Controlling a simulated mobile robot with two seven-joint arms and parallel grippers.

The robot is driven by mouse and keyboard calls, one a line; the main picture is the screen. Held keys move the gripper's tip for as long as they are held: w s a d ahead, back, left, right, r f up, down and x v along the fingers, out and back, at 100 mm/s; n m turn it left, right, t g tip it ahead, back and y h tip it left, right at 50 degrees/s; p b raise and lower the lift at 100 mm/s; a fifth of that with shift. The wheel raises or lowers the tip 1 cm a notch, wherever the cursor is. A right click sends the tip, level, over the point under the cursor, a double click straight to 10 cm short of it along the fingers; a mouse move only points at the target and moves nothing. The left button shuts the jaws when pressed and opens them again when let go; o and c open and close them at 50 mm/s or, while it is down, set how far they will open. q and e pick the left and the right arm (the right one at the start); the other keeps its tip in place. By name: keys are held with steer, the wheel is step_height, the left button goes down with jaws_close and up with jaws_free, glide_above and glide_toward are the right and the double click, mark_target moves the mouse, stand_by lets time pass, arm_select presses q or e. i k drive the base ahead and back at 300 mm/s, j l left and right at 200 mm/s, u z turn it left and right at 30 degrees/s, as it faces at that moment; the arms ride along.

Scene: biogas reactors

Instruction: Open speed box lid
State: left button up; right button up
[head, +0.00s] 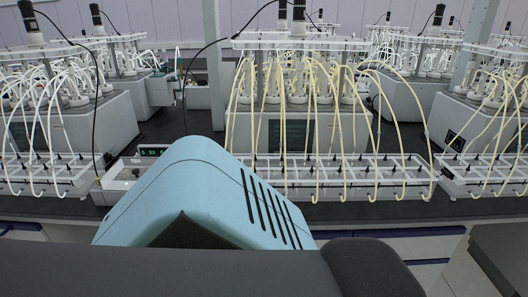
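A small white box (126,172) with a lit green display and a dark knob or button stands on the dark bench, left of centre. It may be the speed box, but its label cannot be read. Its right part is hidden behind a large light-blue housing with black slots in the foreground. I cannot make out a separate lid on it or whether one is open. Neither of my grippers is in view, so nothing shows at the box.
Another rack (48,174) stands at the left. Tubes and black cables hang over the bench. The dark bench front edge (400,212) is mostly bare.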

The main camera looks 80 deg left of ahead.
mark_target(107, 183)
steer(key=u, duration=3.55)
